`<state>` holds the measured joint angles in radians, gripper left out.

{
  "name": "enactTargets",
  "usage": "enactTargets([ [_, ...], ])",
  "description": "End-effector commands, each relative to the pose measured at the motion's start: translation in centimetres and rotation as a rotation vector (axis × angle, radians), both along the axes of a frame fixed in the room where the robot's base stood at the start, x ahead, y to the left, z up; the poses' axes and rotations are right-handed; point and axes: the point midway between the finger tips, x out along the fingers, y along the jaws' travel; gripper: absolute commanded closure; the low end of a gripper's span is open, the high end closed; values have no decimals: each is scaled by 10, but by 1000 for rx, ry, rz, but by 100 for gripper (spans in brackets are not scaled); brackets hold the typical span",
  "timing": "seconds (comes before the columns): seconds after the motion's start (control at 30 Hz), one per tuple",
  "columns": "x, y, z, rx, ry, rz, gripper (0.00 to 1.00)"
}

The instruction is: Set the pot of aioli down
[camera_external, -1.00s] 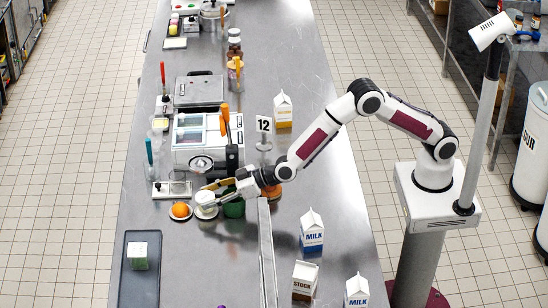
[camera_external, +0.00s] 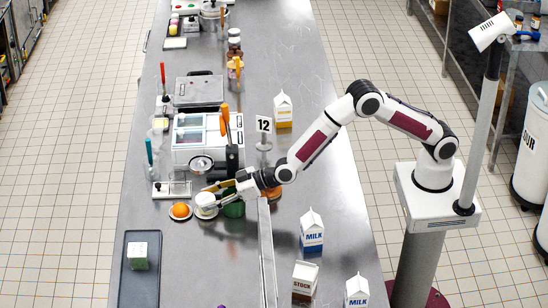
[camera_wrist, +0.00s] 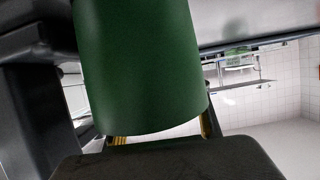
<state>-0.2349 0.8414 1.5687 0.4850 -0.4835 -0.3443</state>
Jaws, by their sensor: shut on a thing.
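A small white pot (camera_external: 205,200), which I take as the aioli, is between the fingertips of my gripper (camera_external: 209,192) in the external view. My gripper is shut on it from the right. The pot is at a pale saucer (camera_external: 206,214); I cannot tell whether its base touches it. In the wrist view, a green cylinder (camera_wrist: 140,65) fills the middle and hides the pot.
The green container (camera_external: 234,209) stands close under my gripper. An orange item (camera_external: 180,210) sits on a saucer just left of the pot. A number 12 sign (camera_external: 264,125) and milk cartons (camera_external: 312,232) stand right. A dark tray (camera_external: 139,286) lies front left.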

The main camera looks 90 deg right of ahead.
Motion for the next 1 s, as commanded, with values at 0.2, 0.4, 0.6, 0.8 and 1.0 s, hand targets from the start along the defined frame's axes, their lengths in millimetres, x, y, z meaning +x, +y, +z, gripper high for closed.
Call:
enactTargets([
  [0.2, 0, 0, -3, 0, -1, 0, 77],
  [0.4, 0, 0, -5, -1, -1, 0, 77],
  [0.6, 0, 0, -8, -1, 0, 0, 77],
  [0.8, 0, 0, -12, -1, 2, 1, 77],
  [1.0, -1, 1, -17, -1, 7, 2, 77],
])
